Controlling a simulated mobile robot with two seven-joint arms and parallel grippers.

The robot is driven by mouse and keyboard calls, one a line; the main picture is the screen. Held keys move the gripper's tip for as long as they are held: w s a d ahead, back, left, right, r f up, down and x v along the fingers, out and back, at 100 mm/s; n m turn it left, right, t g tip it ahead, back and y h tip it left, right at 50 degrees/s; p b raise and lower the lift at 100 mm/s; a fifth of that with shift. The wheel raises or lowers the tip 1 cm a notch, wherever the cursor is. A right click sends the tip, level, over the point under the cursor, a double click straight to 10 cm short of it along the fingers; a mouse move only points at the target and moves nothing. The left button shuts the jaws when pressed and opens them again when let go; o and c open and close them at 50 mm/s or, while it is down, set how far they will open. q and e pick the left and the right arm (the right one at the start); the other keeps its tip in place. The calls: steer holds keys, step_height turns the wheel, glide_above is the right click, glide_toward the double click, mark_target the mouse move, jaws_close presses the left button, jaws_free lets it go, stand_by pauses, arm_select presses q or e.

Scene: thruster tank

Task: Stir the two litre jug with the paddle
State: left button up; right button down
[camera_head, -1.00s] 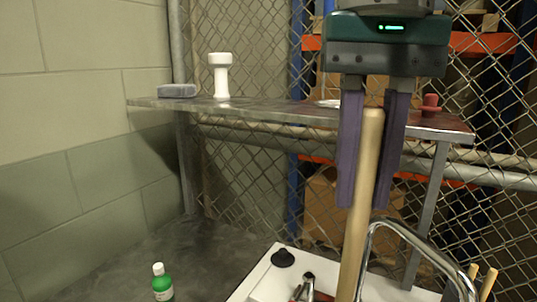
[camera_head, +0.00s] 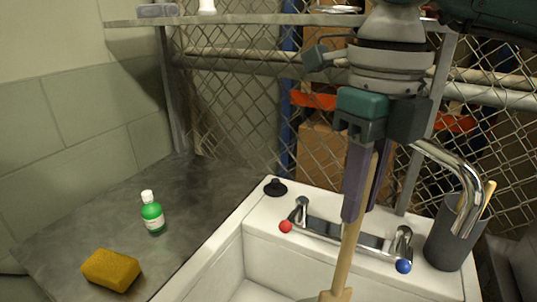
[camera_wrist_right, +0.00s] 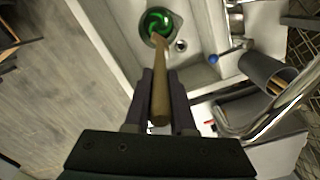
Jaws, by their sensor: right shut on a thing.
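The wooden paddle (camera_head: 345,255) is held by its shaft in my right gripper (camera_head: 360,208), which is shut on it above the sink. It hangs slightly tilted, and its lower part runs out of the bottom of the head view. In the right wrist view the paddle (camera_wrist_right: 160,95) reaches down to a round vessel with green contents (camera_wrist_right: 158,22), seen from above in the sink; it looks like the jug. The paddle's far end overlaps the vessel's opening; I cannot tell how deep it sits. The jug does not show in the head view. My left gripper is not in view.
A chrome tap (camera_head: 465,170) arches close right of the paddle, beside a dark holder (camera_head: 447,240). The white sink (camera_head: 225,262) has a mixer bar (camera_head: 345,235). A green bottle (camera_head: 152,215) and yellow sponge (camera_head: 111,270) stand on the left counter. A shelf (camera_head: 250,18) runs behind.

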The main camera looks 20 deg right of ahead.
mark_target(346, 263)
steer(key=shift+m, duration=0.4)
step_height(346, 263, down, 12)
steer(key=b, duration=0.8)
steer(key=shift+d+r, duration=0.1)
steer(key=shift+r, duration=0.1)
steer(key=shift+f+b, duration=4.8)
steer(key=shift+f, duration=0.45)
steer(key=shift+w, duration=0.1)
